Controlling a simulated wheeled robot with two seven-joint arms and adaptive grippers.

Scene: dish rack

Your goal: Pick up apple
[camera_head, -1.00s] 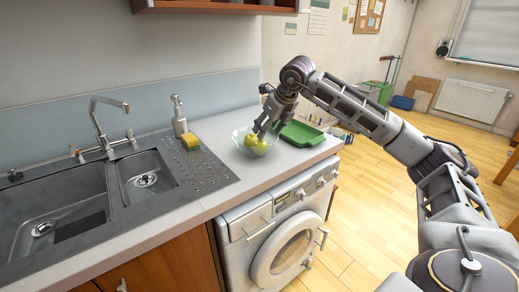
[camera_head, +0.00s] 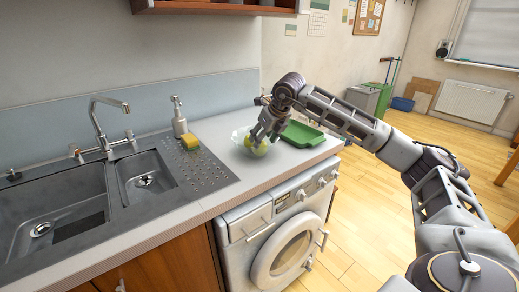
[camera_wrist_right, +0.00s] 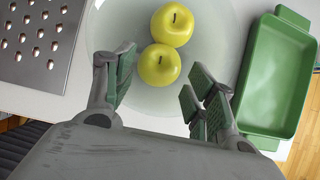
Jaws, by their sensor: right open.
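Two yellow-green apples sit side by side in a glass bowl on the counter. In the right wrist view the nearer apple (camera_wrist_right: 160,65) touches or nearly touches the farther apple (camera_wrist_right: 172,25). The clear bowl (camera_wrist_right: 112,30) also shows in the head view (camera_head: 238,135), where my gripper partly hides the apples (camera_head: 258,150). My right gripper (camera_head: 262,140) is over the bowl, pointing down. In the right wrist view its open fingers (camera_wrist_right: 160,88) are on either side of the space just below the nearer apple, with nothing between them. My left gripper is not in view.
A green tray (camera_head: 302,134) lies right of the bowl, close to my right fingers. A metal drainboard (camera_head: 205,170) with a yellow sponge (camera_head: 190,142) and a soap dispenser (camera_head: 179,118) is to the left, beside the sink (camera_head: 60,195). A washing machine (camera_head: 285,235) stands below.

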